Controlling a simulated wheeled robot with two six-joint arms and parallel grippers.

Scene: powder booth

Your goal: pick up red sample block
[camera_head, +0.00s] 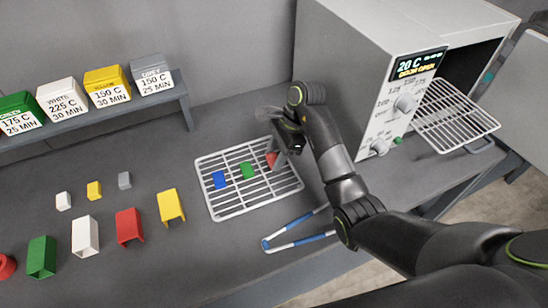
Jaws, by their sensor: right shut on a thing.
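The red sample block (271,159) is at the right part of the white wire rack (226,212) that lies on the bench. My right gripper (276,156) is shut on the red block, with its fingers partly hiding it. I cannot tell whether the block touches the rack bars. A blue block (219,180) and a green block (247,170) lie on the same rack to the left of the gripper. My left gripper is not in view.
An oven (385,80) with an open door and a pulled-out rack (455,116) stands at the right. Blue-and-white tongs (298,241) lie before the wire rack. Small blocks and larger coloured pieces (129,227) stand at the left. Labelled bins (107,87) line a back shelf.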

